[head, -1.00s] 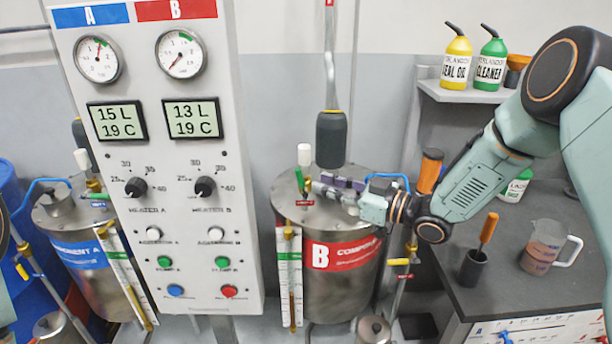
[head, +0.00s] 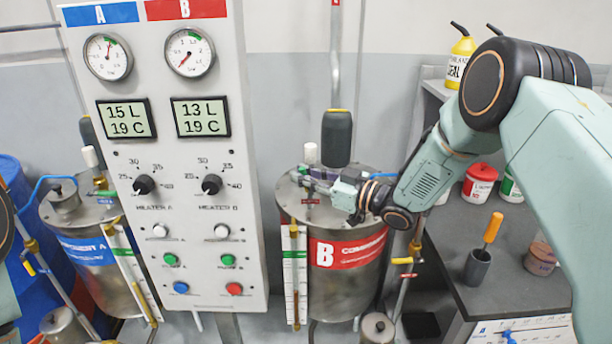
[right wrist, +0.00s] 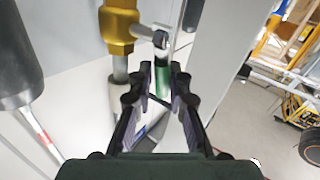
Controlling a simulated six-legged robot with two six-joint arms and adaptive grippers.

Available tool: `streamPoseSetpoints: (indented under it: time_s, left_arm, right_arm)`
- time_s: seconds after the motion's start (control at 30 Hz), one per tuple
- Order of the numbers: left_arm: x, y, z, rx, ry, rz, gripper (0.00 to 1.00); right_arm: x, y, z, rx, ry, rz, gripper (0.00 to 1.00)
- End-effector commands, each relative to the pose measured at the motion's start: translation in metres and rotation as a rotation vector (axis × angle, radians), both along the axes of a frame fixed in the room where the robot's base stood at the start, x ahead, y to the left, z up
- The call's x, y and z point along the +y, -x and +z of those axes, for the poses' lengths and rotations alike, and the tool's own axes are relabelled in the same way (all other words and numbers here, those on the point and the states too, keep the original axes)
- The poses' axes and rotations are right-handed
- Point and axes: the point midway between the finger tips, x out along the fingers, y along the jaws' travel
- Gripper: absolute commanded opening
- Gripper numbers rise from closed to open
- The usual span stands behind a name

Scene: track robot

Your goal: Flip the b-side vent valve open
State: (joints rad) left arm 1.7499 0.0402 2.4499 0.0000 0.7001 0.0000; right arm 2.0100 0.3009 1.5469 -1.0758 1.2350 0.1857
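The B tank (head: 335,275) stands right of the control panel, with a red "B" label. The B-side vent valve is on its lid. In the right wrist view its brass body (right wrist: 118,28) has a silver stem and a green lever (right wrist: 163,82). My right gripper (head: 311,181) is over the lid, reaching in from the right, and hides much of the valve in the head view. In the right wrist view my right gripper (right wrist: 155,82) is open, its dark fingers on either side of the green lever. I cannot tell if they touch it. My left gripper is not in view.
The control panel (head: 190,260) with gauges and knobs stands close left of the B tank. A dark hanging cylinder (head: 336,137) is just behind the valve. The A tank (head: 95,265) is at far left. A dark bench (head: 455,240) with containers is at right.

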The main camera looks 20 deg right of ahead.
Motion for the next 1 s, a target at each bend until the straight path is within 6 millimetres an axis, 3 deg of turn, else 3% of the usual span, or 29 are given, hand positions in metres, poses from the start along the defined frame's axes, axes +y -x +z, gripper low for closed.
streamPoseSetpoints:
  time_s: [0.13, 0.6, 1.0]
  left_arm:
    - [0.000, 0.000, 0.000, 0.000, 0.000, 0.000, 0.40]
    - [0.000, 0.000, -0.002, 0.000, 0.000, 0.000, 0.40]
    - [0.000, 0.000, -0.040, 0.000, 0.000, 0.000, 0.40]
  right_arm:
    - [-0.001, -0.001, 0.000, 0.002, 0.000, -0.005, 0.00]
    - [-0.001, 0.000, 0.000, -0.001, -0.005, -0.002, 0.00]
    - [-0.010, 0.002, -0.003, -0.057, -0.192, -0.004, 0.00]
